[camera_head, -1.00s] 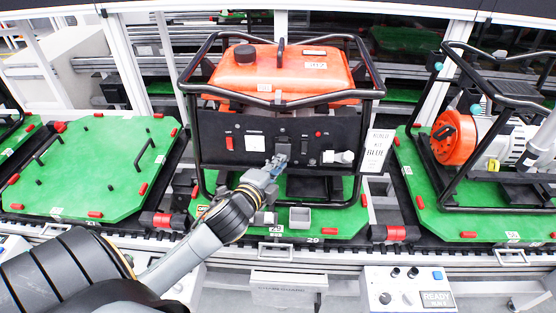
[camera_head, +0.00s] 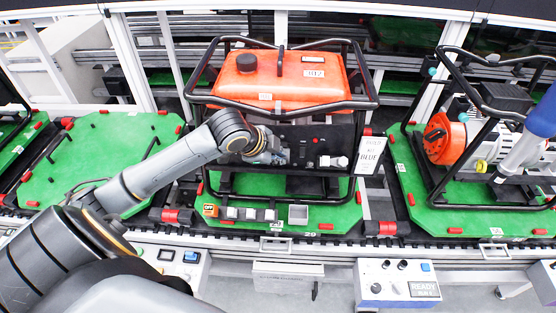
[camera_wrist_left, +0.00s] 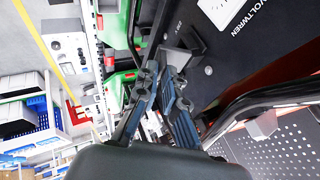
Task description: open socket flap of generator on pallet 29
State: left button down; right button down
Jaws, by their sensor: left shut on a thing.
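The generator with the orange tank (camera_head: 280,80) and black frame stands on the green pallet 29 (camera_head: 340,215). Its dark front panel (camera_head: 318,140) faces me. My left gripper (camera_head: 280,156) is at the middle of this panel, its wrist covering the panel's left part. In the left wrist view the two blue-grey fingers (camera_wrist_left: 162,72) are close together at a dark grey socket flap (camera_wrist_left: 182,62) on the panel, shut on it. How far the flap is tilted is hard to tell. My right gripper is not identifiable in these views.
Small grey blocks and a tray (camera_head: 298,214) lie on the pallet's front. The black frame bars (camera_wrist_left: 275,92) are close to my wrist. An empty pallet (camera_head: 85,165) stands left.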

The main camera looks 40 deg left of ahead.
pick_arm(q)
jog(key=w+r+g+h, duration=0.1)
jog(key=a+r+n+g+h, duration=0.1)
jog(key=g, duration=0.1)
jog(key=shift+w+r+g, duration=0.25)
jog(key=shift+w+g, duration=0.05)
jog(key=shift+w, duration=0.05)
jog(key=shift+w+a+r+n+g+h, duration=0.2)
jog(key=shift+w+g+h, duration=0.25)
jog(key=shift+g, duration=0.4)
jog(key=shift+w+a+r+n+g+h, duration=0.25)
jog(key=shift+g+h, duration=0.3)
jog(key=shift+g, duration=0.3)
jog(key=c, duration=1.5)
grip_release()
jog(key=shift+f, duration=0.15)
jog(key=shift+o, duration=0.2)
